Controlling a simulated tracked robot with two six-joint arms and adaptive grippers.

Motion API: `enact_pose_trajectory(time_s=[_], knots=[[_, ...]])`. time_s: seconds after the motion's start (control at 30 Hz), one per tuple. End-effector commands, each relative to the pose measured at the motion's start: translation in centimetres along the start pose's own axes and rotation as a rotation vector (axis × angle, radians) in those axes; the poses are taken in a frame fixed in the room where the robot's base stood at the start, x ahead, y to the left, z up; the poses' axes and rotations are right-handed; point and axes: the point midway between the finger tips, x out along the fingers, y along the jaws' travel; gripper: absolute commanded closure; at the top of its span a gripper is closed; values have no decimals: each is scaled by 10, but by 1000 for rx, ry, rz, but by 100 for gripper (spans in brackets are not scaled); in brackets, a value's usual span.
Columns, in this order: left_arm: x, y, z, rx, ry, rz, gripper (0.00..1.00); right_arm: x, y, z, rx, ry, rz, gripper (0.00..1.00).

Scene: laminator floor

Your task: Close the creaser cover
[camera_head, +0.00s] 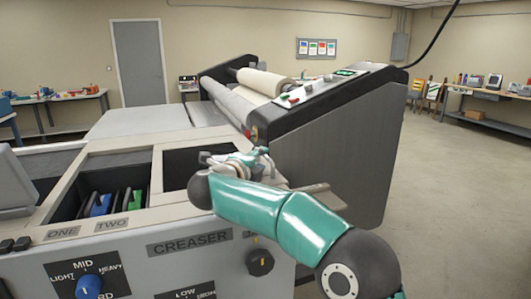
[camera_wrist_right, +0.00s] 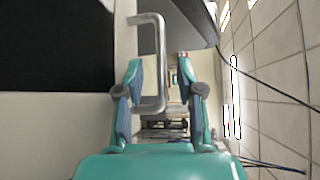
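The creaser section of the machine carries a "CREASER" label (camera_head: 195,242) on its front panel. Above it is a dark open compartment (camera_head: 182,167). A large black area (camera_wrist_right: 55,45) fills the upper left of the right wrist view. A grey U-shaped handle (camera_wrist_right: 160,60) stands out from a pale edge there. My right gripper (camera_wrist_right: 162,70) is open, with one finger on each side of the handle's long bar; contact is not clear. In the head view my right gripper (camera_head: 240,160) is at the compartment's right edge, partly hidden by my arm. The cover's full outline is unclear. My left gripper is out of view.
Left of the creaser are compartments marked ONE (camera_head: 63,233) and TWO (camera_head: 112,225), with blue and green parts inside. A knob (camera_head: 260,262) sits on the front panel. The tall grey roller unit (camera_head: 335,150) stands behind and right. Open floor (camera_head: 455,200) lies farther right.

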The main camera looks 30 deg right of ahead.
Motion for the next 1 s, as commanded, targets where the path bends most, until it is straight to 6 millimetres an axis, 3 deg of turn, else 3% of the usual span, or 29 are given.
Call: enact_pose_trajectory(time_s=[0.23, 0.63, 0.87, 1.0], knots=[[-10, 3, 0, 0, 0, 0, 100, 33, 0, 0, -1, 1, 1, 63], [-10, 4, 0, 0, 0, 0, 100, 40, 0, -1, -1, 0, 0, 63], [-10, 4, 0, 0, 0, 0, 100, 40, 0, -1, -1, 0, 0, 99], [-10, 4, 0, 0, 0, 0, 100, 40, 1, -1, -1, 1, 1, 100]])
